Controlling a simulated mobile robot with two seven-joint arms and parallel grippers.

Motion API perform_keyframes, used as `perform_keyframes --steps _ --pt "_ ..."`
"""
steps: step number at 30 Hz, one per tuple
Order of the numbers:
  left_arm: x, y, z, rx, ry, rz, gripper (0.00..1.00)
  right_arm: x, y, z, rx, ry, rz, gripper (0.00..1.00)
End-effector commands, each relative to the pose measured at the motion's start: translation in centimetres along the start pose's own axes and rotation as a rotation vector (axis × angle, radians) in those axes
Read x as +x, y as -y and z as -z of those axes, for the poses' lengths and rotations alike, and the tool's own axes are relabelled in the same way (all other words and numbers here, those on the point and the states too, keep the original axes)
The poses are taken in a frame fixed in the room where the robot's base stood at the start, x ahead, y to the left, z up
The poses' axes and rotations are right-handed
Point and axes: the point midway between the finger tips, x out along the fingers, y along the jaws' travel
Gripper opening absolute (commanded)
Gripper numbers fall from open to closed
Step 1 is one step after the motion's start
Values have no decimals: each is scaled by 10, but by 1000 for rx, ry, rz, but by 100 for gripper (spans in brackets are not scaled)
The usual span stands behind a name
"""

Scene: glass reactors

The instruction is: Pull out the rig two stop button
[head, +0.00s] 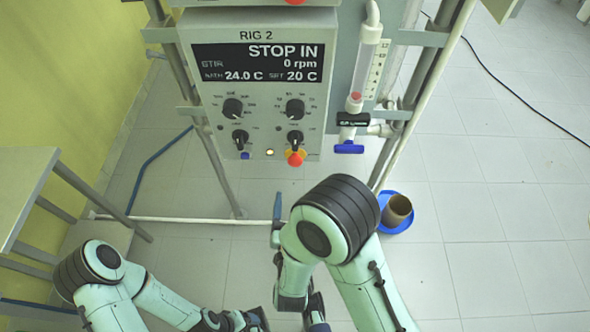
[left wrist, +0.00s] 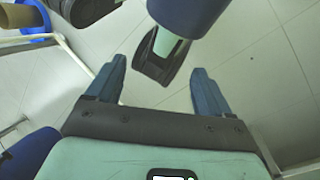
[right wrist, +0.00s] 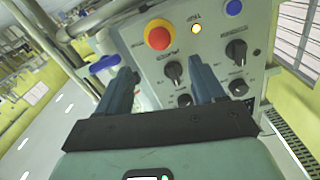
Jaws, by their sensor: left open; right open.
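The rig two stop button (head: 295,158) is a red knob on a yellow ring at the bottom edge of the RIG 2 control box (head: 262,85). The display reads STOP IN, 0 rpm. In the right wrist view the button (right wrist: 159,38) is ahead of and slightly above the gap between the fingers. My right gripper (head: 277,212) is below the box, pointing up at it; in its wrist view it (right wrist: 159,66) is open, empty and apart from the button. My left gripper (left wrist: 160,66) is open and empty over the floor, with part of my body beyond it.
Dark knobs (head: 232,107), a lit lamp (head: 269,152) and a blue button (head: 245,155) are near the stop button. A blue-handled valve (head: 349,147) is to its right. A brown pot (head: 397,210) on a blue dish stands on the floor. A table (head: 25,195) is at left.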

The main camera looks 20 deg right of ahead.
Motion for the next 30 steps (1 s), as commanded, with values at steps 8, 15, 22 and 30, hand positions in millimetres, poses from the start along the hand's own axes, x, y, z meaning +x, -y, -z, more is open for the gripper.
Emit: perform_keyframes --steps 8,15,22,30 --pt "31 5 15 4 -36 -8 81 36 -3 -3 4 -4 -2 68" --pt "26 4 14 4 -37 -9 81 85 -2 1 -2 -2 0 68" --pt "26 4 14 4 -36 -8 81 111 -1 0 -2 1 3 68" --pt "26 4 14 4 -35 -8 81 116 -1 0 -3 2 4 68"
